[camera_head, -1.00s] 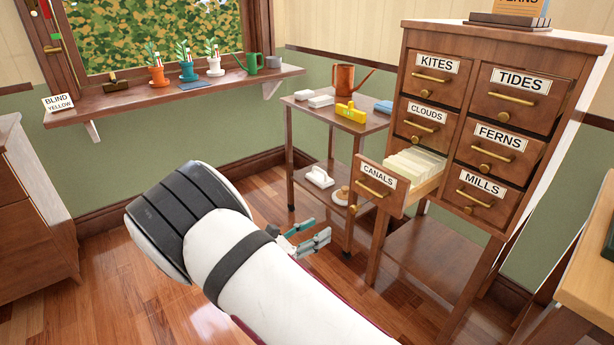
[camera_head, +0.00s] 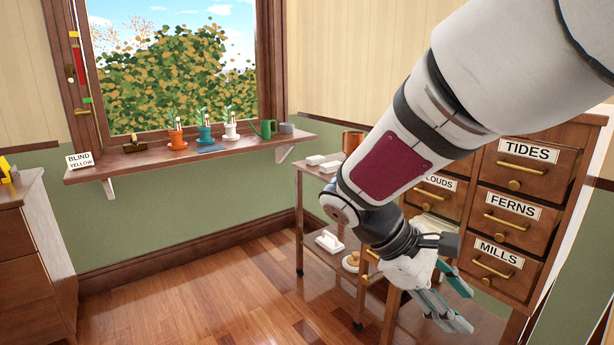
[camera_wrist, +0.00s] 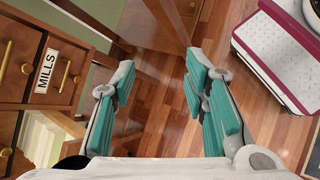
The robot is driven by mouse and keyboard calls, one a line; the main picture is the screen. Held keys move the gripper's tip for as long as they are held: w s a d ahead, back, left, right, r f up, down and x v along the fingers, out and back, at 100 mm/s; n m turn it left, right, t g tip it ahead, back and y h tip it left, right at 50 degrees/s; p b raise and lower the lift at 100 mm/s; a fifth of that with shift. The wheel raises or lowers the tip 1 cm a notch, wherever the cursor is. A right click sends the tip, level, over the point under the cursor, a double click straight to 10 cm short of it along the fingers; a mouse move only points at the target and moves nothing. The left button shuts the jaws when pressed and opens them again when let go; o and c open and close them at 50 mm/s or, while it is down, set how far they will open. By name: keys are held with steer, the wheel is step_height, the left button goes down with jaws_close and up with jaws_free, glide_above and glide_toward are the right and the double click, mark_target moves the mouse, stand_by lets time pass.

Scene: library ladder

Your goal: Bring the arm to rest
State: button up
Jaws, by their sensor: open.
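My gripper (camera_head: 447,300) hangs at the lower right of the head view, in front of the card cabinet (camera_head: 519,228). Its teal-padded fingers are apart, with nothing between them. In the wrist view the open fingers (camera_wrist: 164,95) point over the bare wooden floor. My white arm reaches down from the upper right and hides much of the cabinet's left column and part of the trolley. The MILLS drawer (camera_wrist: 52,75) shows at the left of the wrist view, with cards of an open drawer (camera_wrist: 45,140) below it.
A wooden trolley (camera_head: 305,225) with white blocks stands left of my arm. A dresser (camera_head: 35,250) stands far left. The floor (camera_head: 190,295) between is clear.

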steer(key=s+a+r+m+t+y, duration=0.15)
steer(key=s+m+y, duration=0.3)
steer(key=s, duration=0.65)
steer(key=s+a+r+m+t+y, duration=0.15)
steer(key=s+m+y, duration=0.3)
steer(key=s, duration=0.75)
step_height(320, 180, up, 25)
steer(key=t+p, duration=0.3)
steer(key=p, duration=2)
steer(key=shift+f, duration=0.15)
steer(key=shift+a, duration=0.15)
